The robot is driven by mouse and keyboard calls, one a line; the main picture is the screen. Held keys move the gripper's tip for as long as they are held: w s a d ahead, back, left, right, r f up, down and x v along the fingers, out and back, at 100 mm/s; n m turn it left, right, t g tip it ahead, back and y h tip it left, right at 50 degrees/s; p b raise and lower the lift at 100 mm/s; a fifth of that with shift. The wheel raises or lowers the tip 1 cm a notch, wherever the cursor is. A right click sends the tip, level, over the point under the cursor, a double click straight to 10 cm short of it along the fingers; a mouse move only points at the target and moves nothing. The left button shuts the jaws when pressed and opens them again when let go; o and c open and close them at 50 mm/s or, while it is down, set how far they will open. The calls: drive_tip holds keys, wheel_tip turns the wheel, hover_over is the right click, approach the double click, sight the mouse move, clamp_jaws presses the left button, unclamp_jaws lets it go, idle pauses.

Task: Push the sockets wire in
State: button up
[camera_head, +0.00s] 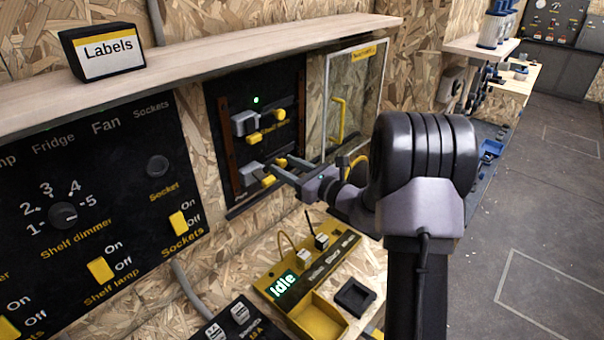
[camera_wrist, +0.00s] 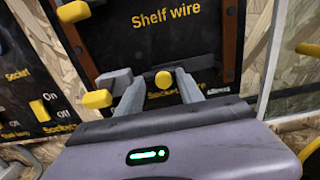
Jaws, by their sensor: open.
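The sockets wire's round yellow end (camera_wrist: 163,79) shows in the wrist view, above the partly covered "Sockets wire" label on the dark panel (camera_head: 290,84). My gripper (camera_head: 279,164) is open at the panel's lower row. In the wrist view its two grey fingers (camera_wrist: 160,82) stand on either side of the yellow end; I cannot tell whether they touch it. A grey lever (camera_wrist: 114,79) with a yellow tip (camera_wrist: 97,99) sits just left of the fingers. How far in the wire sits cannot be told.
The upper shelf wire row has a grey block (camera_head: 245,122), a yellow end (camera_head: 279,114) and a green light (camera_head: 256,100). A framed clear door (camera_head: 380,68) with a yellow handle stands right of the panel.

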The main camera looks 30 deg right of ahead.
drive_tip(key=p+v, duration=0.2)
drive_tip(key=v, duration=1.4)
drive_tip(key=shift+s+d+p, duration=0.15)
drive_tip(key=shift+s+p, duration=0.2)
drive_tip(key=s+a+r+n+g+y, duration=0.2)
drive_tip(key=a+n+g, duration=0.25)
drive_tip(key=a, duration=0.45)
drive_tip(key=s+a+r+n+g+y, duration=0.2)
drive_tip(key=a+n+g+y, duration=0.1)
drive_tip(key=a+n, duration=0.4)
drive_tip(key=s+a+n+g+h, duration=0.3)
drive_tip(key=s+a+n+g, duration=0.35)
drive_tip(key=s+a, duration=0.35)
drive_tip(key=s+d+r+n+t+h, duration=0.2)
drive_tip(key=s+n+h, duration=0.4)
drive_tip(key=n, duration=0.3)
drive_tip(key=shift+s+d+r+t+h, duration=0.3)
drive_tip(key=shift+s+d+t+h, duration=0.1)
drive_tip(key=shift+t, duration=0.2)
